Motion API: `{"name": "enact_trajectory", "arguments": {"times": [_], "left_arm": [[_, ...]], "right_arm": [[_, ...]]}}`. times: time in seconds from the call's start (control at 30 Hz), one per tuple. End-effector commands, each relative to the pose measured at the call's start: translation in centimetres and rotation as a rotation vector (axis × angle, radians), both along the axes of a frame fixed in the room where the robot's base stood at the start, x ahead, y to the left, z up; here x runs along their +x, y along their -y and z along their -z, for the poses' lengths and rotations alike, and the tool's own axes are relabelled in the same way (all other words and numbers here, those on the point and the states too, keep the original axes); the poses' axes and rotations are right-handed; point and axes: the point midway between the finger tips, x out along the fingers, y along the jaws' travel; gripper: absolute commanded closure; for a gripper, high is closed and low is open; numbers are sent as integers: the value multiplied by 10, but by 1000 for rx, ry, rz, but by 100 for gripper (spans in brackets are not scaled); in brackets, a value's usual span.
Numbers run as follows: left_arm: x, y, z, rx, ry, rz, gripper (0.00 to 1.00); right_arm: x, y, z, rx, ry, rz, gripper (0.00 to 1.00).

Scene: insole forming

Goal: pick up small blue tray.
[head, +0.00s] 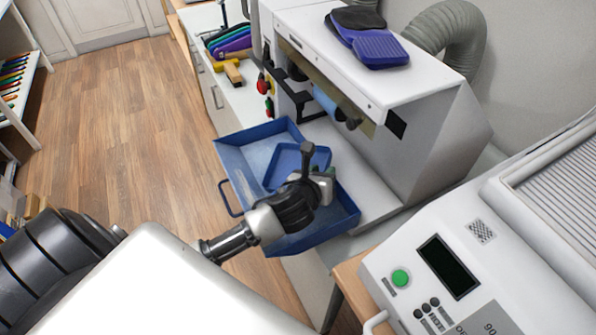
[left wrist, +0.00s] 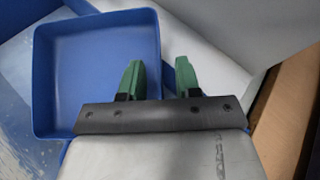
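The small blue tray (head: 284,164) lies inside a larger blue tray (head: 240,160), partly hidden by my left arm in the head view. My left gripper (head: 326,172) is at the small tray's right side. In the left wrist view the small tray (left wrist: 95,70) fills the left, and its right wall lines up between the two green fingertips of my left gripper (left wrist: 159,80). The fingers are apart, one over the tray's inside and one past its wall. I cannot tell how far down they reach. My right gripper is in neither view.
A white machine (head: 420,130) with a blue pad (head: 375,48) on top stands just behind the large tray. A control console (head: 450,265) is at the lower right. Coloured insoles (head: 232,42) lie at the counter's far end. Open wooden floor (head: 130,110) is at the left.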

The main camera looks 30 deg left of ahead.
Motion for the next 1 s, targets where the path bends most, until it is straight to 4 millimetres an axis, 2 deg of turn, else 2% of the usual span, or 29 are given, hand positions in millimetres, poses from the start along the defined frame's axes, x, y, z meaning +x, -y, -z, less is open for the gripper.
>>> {"name": "enact_trajectory", "arguments": {"times": [0.1,0.3,0.33,0.77,0.87,1.0], "left_arm": [[0,0,0,0,0,0,67],[0,0,0,-1,0,0,98],[0,0,0,-1,0,0,100],[0,0,-2,0,2,0,100],[0,0,-8,1,4,-1,100],[0,0,-24,2,7,2,100]], "right_arm": [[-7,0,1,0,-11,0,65],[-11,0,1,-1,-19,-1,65],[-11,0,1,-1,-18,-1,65],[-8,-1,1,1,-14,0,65],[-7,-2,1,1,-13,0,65],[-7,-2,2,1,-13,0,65]]}}
